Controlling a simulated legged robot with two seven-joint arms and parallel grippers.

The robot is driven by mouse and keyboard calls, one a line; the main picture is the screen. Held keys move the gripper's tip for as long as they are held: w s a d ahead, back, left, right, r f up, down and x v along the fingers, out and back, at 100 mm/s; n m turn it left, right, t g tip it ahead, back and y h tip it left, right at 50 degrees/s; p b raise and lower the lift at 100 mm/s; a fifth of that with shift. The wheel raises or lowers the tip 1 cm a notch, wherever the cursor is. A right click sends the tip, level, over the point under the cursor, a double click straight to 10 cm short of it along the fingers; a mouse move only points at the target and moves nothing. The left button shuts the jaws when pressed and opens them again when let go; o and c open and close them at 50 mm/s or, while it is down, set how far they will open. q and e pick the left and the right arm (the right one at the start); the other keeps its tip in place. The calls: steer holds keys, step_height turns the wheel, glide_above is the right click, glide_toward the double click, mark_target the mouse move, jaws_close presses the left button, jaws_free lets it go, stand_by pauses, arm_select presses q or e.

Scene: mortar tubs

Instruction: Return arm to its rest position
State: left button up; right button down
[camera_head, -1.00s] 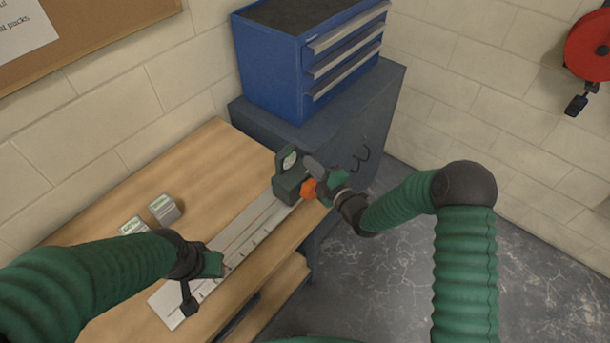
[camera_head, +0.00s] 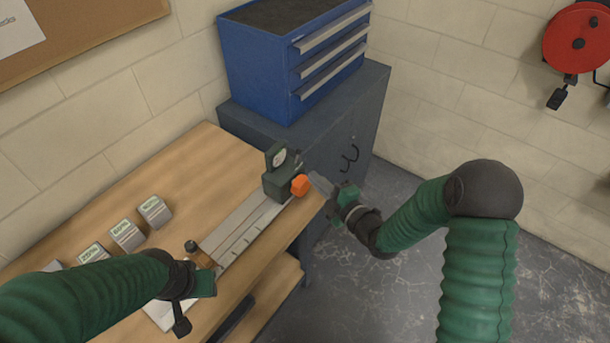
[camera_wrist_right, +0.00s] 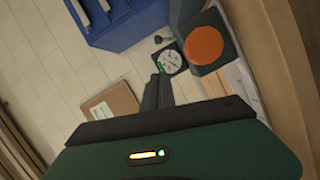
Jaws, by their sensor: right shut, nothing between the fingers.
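My right gripper (camera_head: 322,184) is shut and empty, just right of the orange knob (camera_head: 300,185) on a dark green device with a dial (camera_head: 278,178). A small gap shows between the fingertips and the knob. In the right wrist view the closed fingers (camera_wrist_right: 158,90) point toward the dial, and the round orange knob (camera_wrist_right: 204,45) is up and to the right. My left gripper (camera_head: 190,300) is over the near end of the pale rail on the bench; its fingers are too unclear to tell open from shut.
The wooden bench (camera_head: 190,165) holds the pale rail (camera_head: 240,232) and several small labelled blocks (camera_head: 127,235). A blue drawer chest (camera_head: 265,75) stands on a grey cabinet (camera_head: 345,115) behind. A red reel (camera_head: 578,40) hangs on the right wall. Open floor lies right of the bench.

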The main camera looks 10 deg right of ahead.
steer(key=s+d+f+m+g+h, duration=0.3)
steer(key=s+d+m+g+h, duration=0.35)
steer(key=s+d+m, duration=0.35)
arm_select(q)
steer(key=shift+s+d, duration=0.1)
steer(key=shift+s, duration=0.25)
arm_select(e)
steer(key=s+m+g+h, duration=0.2)
steer(key=s+m+g, duration=0.3)
steer(key=s+m, duration=0.6)
steer(key=s, duration=0.5)
steer(key=shift+d+f, duration=0.25)
steer(key=shift+d, duration=0.15)
arm_select(q)
steer(key=shift+s, duration=0.1)
arm_select(e)
steer(key=shift+s+g, duration=0.2)
steer(key=shift+g, duration=0.05)
steer(key=shift+a, duration=0.15)
steer(key=c, duration=2.1)
jaws_free()
steer(key=shift+c, duration=0.2)
